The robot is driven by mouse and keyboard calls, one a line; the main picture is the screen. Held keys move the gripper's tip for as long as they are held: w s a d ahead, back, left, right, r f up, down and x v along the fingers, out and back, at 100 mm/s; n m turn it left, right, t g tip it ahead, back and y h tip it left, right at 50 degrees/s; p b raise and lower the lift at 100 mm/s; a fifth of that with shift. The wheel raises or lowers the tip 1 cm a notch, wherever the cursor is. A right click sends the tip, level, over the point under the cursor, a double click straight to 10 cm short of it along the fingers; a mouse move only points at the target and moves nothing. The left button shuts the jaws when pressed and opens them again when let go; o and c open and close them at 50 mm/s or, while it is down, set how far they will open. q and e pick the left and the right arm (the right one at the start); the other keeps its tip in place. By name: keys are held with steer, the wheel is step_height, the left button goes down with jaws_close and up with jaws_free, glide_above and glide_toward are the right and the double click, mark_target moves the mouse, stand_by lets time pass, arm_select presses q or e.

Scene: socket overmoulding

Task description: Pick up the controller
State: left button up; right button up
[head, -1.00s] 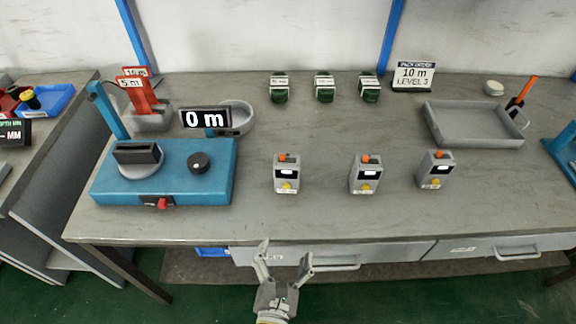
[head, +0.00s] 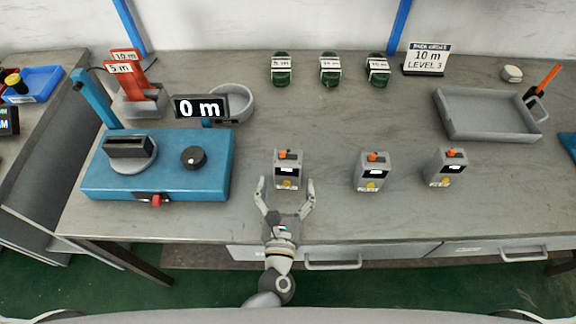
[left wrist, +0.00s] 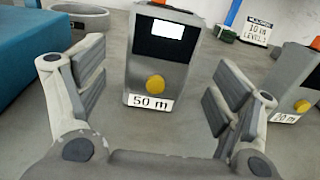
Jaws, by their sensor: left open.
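Three grey controllers with orange tops, dark screens and yellow buttons stand in a row on the bench. The left one (head: 288,170) is straight ahead of my left gripper (head: 286,186). In the left wrist view this controller (left wrist: 160,60) is labelled 50 m and stands upright between the open fingers, a little beyond them. The middle controller (head: 370,172) and the right controller (head: 446,168) stand further right. My left gripper (left wrist: 150,90) is open and empty, with a gap on each side of the controller. My right gripper is not in view.
A blue machine (head: 160,178) with a black dial stands left, with a 0 m display (head: 200,107) behind it. Several green labelled items (head: 281,72) stand at the back. A grey tray (head: 490,133) is at the right. The bench between is clear.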

mark_target(287, 176)
arm_select(q)
steer(key=w, duration=0.1)
steer(key=w+p, duration=0.1)
steer(key=w, duration=0.2)
steer(key=shift+d+r+p, duration=0.15)
steer(key=shift+r+p, duration=0.15)
steer(key=shift+p, duration=0.05)
steer(key=shift+w+f, duration=0.1)
steer(key=shift+w, duration=0.55)
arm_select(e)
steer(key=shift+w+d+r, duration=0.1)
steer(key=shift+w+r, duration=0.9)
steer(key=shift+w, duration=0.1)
arm_select(q)
steer(key=shift+c, duration=0.3)
steer(key=shift+c, duration=1.1)
steer(key=c, duration=0.9)
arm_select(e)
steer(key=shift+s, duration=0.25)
